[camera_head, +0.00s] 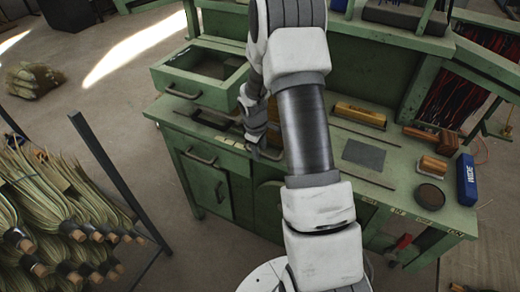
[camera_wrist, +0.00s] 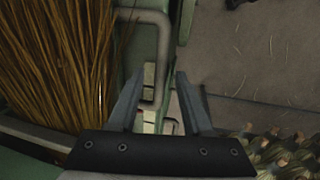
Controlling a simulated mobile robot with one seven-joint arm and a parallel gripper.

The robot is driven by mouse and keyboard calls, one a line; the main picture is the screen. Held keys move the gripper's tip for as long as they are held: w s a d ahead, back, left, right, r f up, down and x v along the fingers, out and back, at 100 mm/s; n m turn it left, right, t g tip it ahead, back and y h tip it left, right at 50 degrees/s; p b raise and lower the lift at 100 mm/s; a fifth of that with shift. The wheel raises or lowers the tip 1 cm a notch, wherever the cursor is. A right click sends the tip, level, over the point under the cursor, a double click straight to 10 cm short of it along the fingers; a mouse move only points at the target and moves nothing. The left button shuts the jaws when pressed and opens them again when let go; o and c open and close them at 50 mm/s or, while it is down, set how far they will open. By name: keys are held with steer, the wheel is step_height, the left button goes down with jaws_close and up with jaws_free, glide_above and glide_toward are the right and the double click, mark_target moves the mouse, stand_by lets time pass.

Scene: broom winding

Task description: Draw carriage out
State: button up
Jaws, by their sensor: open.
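My gripper (camera_head: 262,150) is over the front part of the green workbench (camera_head: 375,205), partly hidden by my own arm. In the wrist view its two fingers (camera_wrist: 155,82) stand apart. A grey bent bar handle (camera_wrist: 150,18) on a green part (camera_wrist: 132,55) lies ahead of them. The handle's near end reaches between the fingertips, closer to the left finger. I cannot tell whether it touches. Brown bristles (camera_wrist: 50,55) fill the left of the wrist view. No part is clearly recognisable as the carriage, and my arm covers the middle of the bench.
A green drawer box (camera_head: 200,85) with a front handle stands at the bench's back left. Brushes, a dark plate (camera_head: 364,155), a round dark disc (camera_head: 430,197) and a blue box (camera_head: 466,180) lie on the right.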

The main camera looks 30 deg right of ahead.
jaws_close()
stand_by(1.4)
